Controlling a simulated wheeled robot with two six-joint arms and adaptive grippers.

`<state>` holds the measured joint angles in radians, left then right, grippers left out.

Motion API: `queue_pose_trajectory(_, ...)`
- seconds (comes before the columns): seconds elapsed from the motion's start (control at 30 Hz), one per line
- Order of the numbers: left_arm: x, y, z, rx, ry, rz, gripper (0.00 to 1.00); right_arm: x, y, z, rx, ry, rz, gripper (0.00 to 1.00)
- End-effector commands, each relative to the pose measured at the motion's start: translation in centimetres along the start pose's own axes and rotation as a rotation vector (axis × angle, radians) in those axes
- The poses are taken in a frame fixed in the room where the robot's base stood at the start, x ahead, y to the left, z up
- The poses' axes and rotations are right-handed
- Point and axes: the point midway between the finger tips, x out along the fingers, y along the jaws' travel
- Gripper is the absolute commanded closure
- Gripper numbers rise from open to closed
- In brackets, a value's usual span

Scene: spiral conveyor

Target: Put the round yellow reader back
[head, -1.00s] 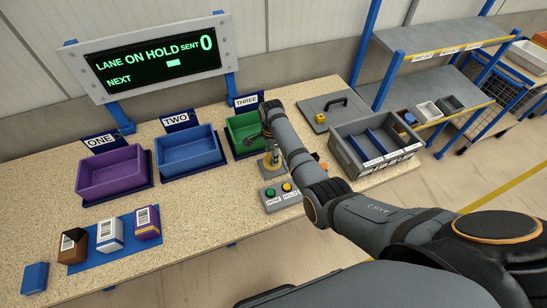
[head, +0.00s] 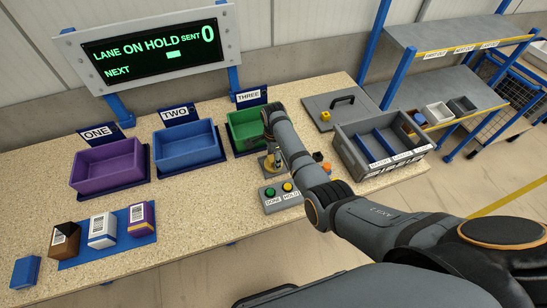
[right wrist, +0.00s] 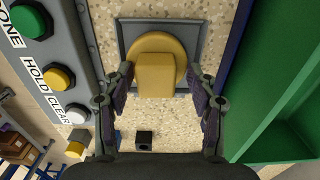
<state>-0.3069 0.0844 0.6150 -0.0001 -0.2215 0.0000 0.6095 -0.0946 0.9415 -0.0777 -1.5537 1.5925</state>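The round yellow reader (right wrist: 157,62) sits on a square grey plate (right wrist: 204,32) on the table in the right wrist view. Its blocky upper part faces my camera over a round base. My right gripper (right wrist: 160,80) is open, with one finger on each side of the reader's block and a visible gap on both sides. In the head view the right gripper (head: 273,158) is low over the plate, between the green bin and the button box, and largely hides the reader. My left gripper is not in view.
The button box (head: 281,196) is close to one side of the gripper, the green bin (right wrist: 262,75) to the other. Purple (head: 108,166) and blue (head: 188,148) bins stand farther left. A grey divided crate (head: 385,141) stands right. Several parcels lie at front left.

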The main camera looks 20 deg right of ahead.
Motion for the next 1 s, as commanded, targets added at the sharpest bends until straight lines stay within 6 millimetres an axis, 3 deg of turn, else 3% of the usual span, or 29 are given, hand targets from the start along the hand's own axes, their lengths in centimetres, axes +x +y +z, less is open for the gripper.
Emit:
queue_pose_trajectory(0.27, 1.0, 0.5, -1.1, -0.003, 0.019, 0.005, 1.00, 0.2, -0.1, 0.0, 0.000, 0.000, -0.002, 0.42)
queue_pose_trajectory(0.37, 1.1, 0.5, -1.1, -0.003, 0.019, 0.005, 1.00, -1.9, -0.2, 0.0, 0.000, -0.001, -0.007, 0.42)
queue_pose_trajectory(0.5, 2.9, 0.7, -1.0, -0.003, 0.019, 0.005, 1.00, -4.8, -0.3, 1.0, -0.001, -0.002, -0.007, 0.42)
queue_pose_trajectory(0.7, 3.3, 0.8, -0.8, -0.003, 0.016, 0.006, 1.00, -9.1, -0.2, 1.1, 0.000, -0.001, -0.004, 0.42)
queue_pose_trajectory(1.0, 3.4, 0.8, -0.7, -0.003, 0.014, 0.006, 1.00, -10.8, -0.1, 1.1, 0.000, 0.000, 0.000, 0.42)
